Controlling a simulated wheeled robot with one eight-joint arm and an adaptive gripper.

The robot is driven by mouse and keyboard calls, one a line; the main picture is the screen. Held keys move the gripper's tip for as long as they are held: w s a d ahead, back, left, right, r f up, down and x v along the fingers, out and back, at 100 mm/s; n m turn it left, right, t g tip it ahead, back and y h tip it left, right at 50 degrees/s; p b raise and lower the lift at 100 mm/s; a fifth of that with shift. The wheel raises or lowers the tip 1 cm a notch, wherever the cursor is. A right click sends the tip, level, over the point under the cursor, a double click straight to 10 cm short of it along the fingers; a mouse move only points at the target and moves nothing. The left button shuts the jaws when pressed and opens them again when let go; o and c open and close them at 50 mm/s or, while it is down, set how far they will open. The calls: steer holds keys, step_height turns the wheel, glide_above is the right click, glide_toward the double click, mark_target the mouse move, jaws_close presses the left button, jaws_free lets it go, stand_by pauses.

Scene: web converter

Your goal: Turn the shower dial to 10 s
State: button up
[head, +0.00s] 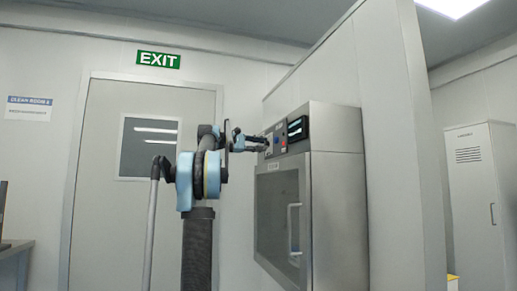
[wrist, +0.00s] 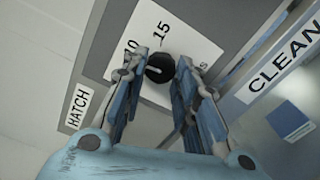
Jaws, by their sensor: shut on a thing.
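The shower dial (wrist: 159,68) is a small round black knob with a pale mark on its face. It sits on a white scale plate (wrist: 185,32) printed "15" and a partly covered figure ending in 0 at the left finger. An "s" shows by the right finger. My gripper (wrist: 161,67) has one finger on each side of the dial and is shut on it. Which figure the pale mark points to I cannot tell. In the head view my gripper (head: 264,144) reaches the control panel's left part and hides the dial.
The panel tops a steel cabinet (head: 338,190) with a windowed door and a handle (head: 294,228). A dark display (head: 297,128) sits right of my gripper. In the wrist view, "HATCH" (wrist: 77,106) and "CLEAN" (wrist: 284,66) labels flank the panel. A grey door (head: 105,190) stands behind my arm.

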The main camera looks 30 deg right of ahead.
steer(key=shift+m, duration=0.8)
steer(key=o, duration=1.1)
steer(key=shift+c, duration=0.2)
steer(key=v, duration=1.2)
steer(key=shift+w, duration=0.15)
steer(key=shift+f, duration=0.1)
